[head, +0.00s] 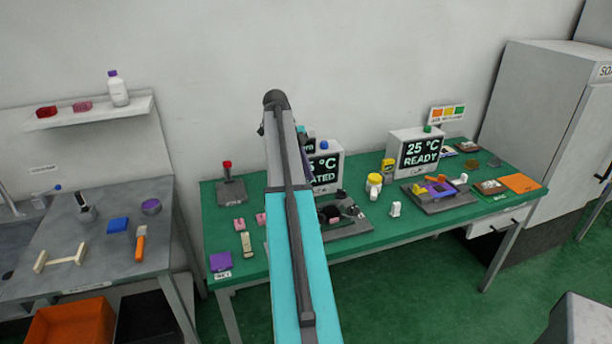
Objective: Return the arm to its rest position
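My arm (295,230), teal and grey, rises from the bottom centre to a dark joint (275,98) in front of the wall. It crosses in front of the green table (390,235). I cannot make out my gripper; it may be hidden behind the arm. A dark shape (332,208) sits at the grey fixture (350,226) just right of the arm, and I cannot tell what it is.
The green table carries a "25 °C READY" display (418,150), a partly hidden display (325,168), a right fixture (440,196) and a red-topped lever fixture (230,185). A grey bench (100,235) stands left; a tall cabinet (540,120) stands right.

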